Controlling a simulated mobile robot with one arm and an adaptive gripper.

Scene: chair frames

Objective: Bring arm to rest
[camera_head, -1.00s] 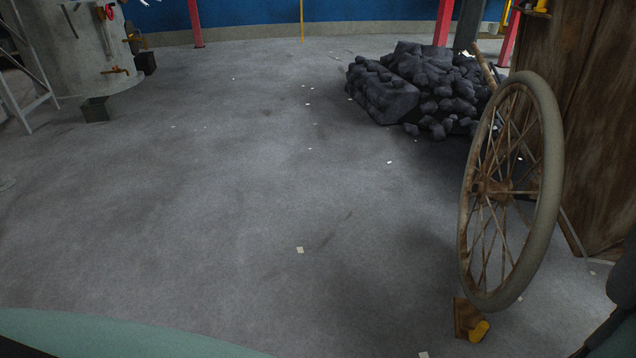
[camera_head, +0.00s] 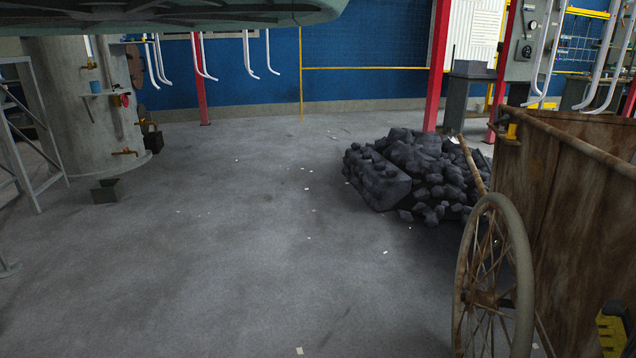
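My gripper does not show in the head view, so its fingers cannot be read. A dark piece with a ridged yellow part (camera_head: 612,332) shows at the lower right edge, cut off by the frame; I cannot tell whether it belongs to my arm. No held object is visible.
A rusty cart (camera_head: 570,190) with a spoked wheel (camera_head: 487,285) stands close at right. A dark rock pile (camera_head: 420,175) lies beyond it. A grey cylinder (camera_head: 85,110) and metal frame (camera_head: 25,150) stand at left. The middle floor (camera_head: 240,250) is clear.

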